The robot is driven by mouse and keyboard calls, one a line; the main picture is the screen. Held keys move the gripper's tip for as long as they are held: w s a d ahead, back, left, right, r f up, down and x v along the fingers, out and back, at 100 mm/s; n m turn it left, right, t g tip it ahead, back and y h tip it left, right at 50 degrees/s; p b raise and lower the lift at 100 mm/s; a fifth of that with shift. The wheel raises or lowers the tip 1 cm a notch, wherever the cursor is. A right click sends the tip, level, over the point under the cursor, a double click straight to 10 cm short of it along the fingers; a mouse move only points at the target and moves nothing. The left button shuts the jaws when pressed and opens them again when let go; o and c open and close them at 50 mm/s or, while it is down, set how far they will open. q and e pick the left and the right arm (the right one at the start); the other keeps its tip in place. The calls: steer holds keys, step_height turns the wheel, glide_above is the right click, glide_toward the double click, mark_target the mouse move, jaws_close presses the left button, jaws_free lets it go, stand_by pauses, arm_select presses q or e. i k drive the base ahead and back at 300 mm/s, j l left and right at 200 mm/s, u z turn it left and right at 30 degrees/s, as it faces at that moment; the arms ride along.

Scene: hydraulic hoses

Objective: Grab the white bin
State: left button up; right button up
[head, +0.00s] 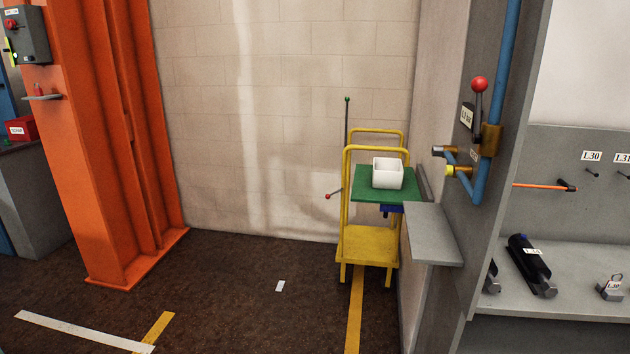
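The white bin (388,180) is a small open-topped box. It stands upright on the green top (372,195) of a yellow trolley (368,245), right of the middle in the head view. Its inside is partly visible and looks empty. Neither of my grippers shows in the head view.
A grey ledge (428,232) juts out just right of the trolley. A grey panel with a red-knobbed lever (479,85) and blue pipe stands nearer on the right, beside a shelf (570,300) with black cylinders. An orange column (110,140) stands left. The floor between is mostly clear.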

mark_target(387, 173)
steer(key=i+u, duration=0.1)
steer(key=i, duration=0.9)
